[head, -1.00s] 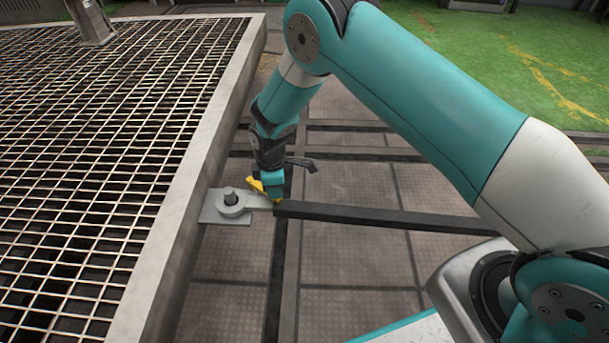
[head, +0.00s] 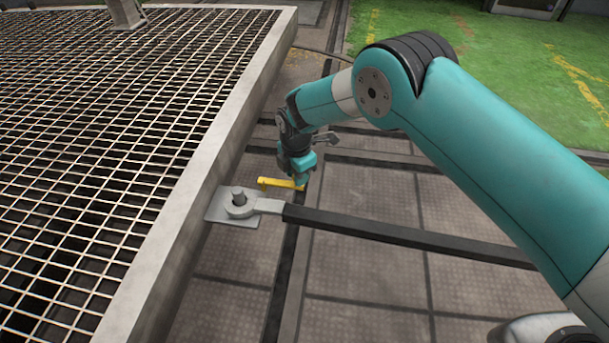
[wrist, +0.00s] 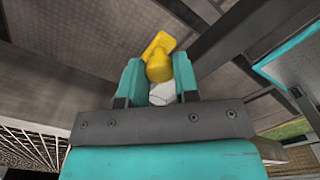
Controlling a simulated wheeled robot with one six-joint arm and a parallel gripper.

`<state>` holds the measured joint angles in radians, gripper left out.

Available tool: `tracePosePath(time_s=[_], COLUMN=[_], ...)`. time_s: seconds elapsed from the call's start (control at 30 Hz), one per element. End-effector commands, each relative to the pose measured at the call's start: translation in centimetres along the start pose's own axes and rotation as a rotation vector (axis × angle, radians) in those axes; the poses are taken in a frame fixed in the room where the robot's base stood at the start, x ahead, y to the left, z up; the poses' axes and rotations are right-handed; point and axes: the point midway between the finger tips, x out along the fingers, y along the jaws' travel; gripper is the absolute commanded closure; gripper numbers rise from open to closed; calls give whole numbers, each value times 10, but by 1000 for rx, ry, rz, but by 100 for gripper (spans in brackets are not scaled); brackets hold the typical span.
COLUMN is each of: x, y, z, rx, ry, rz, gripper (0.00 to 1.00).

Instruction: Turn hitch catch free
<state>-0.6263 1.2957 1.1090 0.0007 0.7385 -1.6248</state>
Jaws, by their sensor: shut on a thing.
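The yellow catch (head: 277,183) shows in the head view as a short bar pointing left from my gripper (head: 299,178), beyond the grey hitch eye (head: 240,208). My gripper is shut on the catch's right end. In the wrist view the catch (wrist: 157,58) shows between the two teal fingers, its arm reaching up. The hitch eye sits around a short dark post (head: 239,194) on a flat grey plate (head: 219,209). A dark drawbar (head: 400,232) runs right from the eye. The fingers hide the catch's gripped end, and I cannot tell how it is mounted.
The turntable's mesh deck (head: 100,130) fills the left, with a raised pale rim (head: 212,130) close to the hitch. Dark rails cross the plated floor (head: 372,200). Green floor (head: 470,60) lies at the back right.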

Motion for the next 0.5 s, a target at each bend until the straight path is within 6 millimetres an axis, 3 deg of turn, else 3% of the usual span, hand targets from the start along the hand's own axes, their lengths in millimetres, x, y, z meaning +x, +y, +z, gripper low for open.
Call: tracePosePath(time_s=[0.47,0.5], x=[-1,-1], y=[4,4], z=[-1,-1], rx=[-15,-15], ry=[1,1], rz=[8,8], gripper=[100,62])
